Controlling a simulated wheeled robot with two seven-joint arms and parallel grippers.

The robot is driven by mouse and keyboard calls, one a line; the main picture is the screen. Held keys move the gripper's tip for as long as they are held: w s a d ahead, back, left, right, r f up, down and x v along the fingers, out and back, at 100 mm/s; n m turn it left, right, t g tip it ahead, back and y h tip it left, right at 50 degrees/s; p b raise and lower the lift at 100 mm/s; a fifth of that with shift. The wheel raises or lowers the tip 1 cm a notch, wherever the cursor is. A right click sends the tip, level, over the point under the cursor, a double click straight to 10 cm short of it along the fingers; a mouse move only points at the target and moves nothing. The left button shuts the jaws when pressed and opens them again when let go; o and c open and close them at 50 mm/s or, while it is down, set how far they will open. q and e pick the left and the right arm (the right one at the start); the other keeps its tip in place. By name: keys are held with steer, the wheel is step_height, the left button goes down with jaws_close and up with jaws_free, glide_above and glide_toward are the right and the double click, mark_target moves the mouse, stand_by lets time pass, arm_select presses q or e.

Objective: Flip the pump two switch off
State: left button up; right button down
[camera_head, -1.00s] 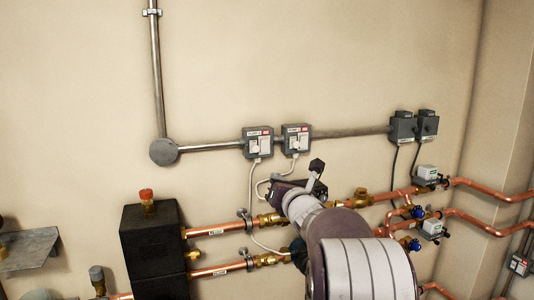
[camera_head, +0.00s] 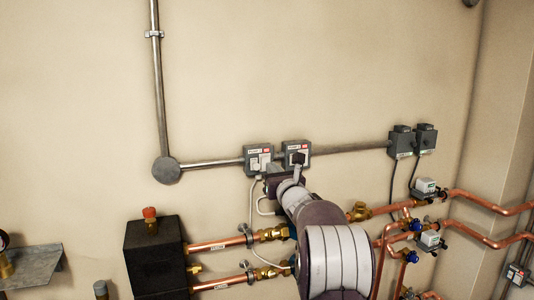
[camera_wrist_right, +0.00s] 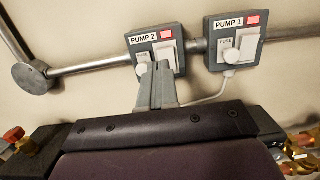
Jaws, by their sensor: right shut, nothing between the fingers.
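The pump two switch box (camera_wrist_right: 133,42) is a grey wall box with a white label, a red mark and a pale rocker switch (camera_wrist_right: 166,50). In the head view it is the left of two boxes (camera_head: 258,146). My right gripper (camera_wrist_right: 156,68) is shut and empty, its grey fingertips in front of the lower part of this box. They cover part of its lower front; I cannot tell whether they touch it or which way the rocker is set.
The pump one box (camera_wrist_right: 245,45) is close to the right on the same conduit (camera_head: 210,163). White cables hang below both. Copper pipes (camera_head: 215,246) with brass valves and a black block (camera_head: 152,250) lie lower. Two grey boxes (camera_head: 402,143) are further right. The wall above is clear.

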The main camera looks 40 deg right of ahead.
mark_target(263, 158)
steer(key=p+x, duration=0.1)
steer(key=x, duration=0.1)
steer(key=p+x, duration=0.1)
steer(key=x, duration=0.1)
steer(key=shift+r, duration=0.2)
steer(key=shift+w+d+f+p, duration=0.1)
steer(key=shift+w+f+p, duration=0.05)
steer(key=shift+w+p, duration=0.2)
